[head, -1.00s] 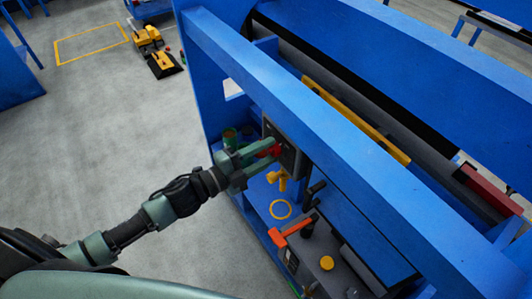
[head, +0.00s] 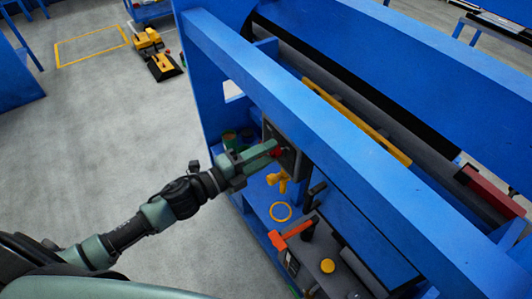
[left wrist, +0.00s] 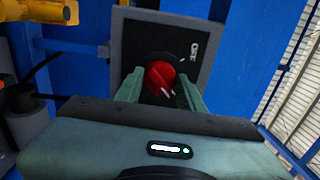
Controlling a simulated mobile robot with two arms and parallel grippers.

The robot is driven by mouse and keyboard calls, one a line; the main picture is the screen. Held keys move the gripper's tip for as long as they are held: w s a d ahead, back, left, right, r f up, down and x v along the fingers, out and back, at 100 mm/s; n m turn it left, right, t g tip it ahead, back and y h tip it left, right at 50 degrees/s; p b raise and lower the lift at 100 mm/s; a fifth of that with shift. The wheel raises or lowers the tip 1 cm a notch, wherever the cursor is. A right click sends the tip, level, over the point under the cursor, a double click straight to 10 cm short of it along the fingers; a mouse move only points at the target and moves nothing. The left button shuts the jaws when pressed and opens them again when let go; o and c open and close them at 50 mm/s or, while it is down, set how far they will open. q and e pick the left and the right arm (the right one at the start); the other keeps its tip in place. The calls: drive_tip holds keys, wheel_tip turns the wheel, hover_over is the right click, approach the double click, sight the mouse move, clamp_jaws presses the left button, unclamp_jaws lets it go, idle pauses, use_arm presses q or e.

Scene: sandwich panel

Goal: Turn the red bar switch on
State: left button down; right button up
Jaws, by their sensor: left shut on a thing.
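The red bar switch (left wrist: 160,76) is a round red knob with white marks on a dark grey panel (left wrist: 140,40) in the left wrist view. Its bar is largely hidden by my gripper. A white label sits on the panel, too small to read surely. My left gripper (left wrist: 160,92) is shut on the switch, one finger on each side. In the head view, the left gripper (head: 272,149) reaches the panel on the blue frame, and a bit of the red switch (head: 278,153) shows at its fingertips. My right gripper is not in view.
A yellow valve-like handle (head: 279,181) is just below the switch panel. An orange-handled tool (head: 292,234) and a yellow button (head: 327,265) are lower right. A blue beam (head: 300,110) runs above my gripper.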

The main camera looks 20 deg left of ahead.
use_arm(q)
drive_tip(key=c, duration=0.9)
unclamp_jaws()
drive_tip(key=shift+s, duration=0.1)
drive_tip(key=shift+s+a+f, duration=0.15)
drive_tip(key=shift+s+a, duration=0.05)
drive_tip(key=shift+b+v, duration=1.1)
drive_tip(key=shift+v, duration=2.55)
drive_tip(key=shift+w, duration=0.1)
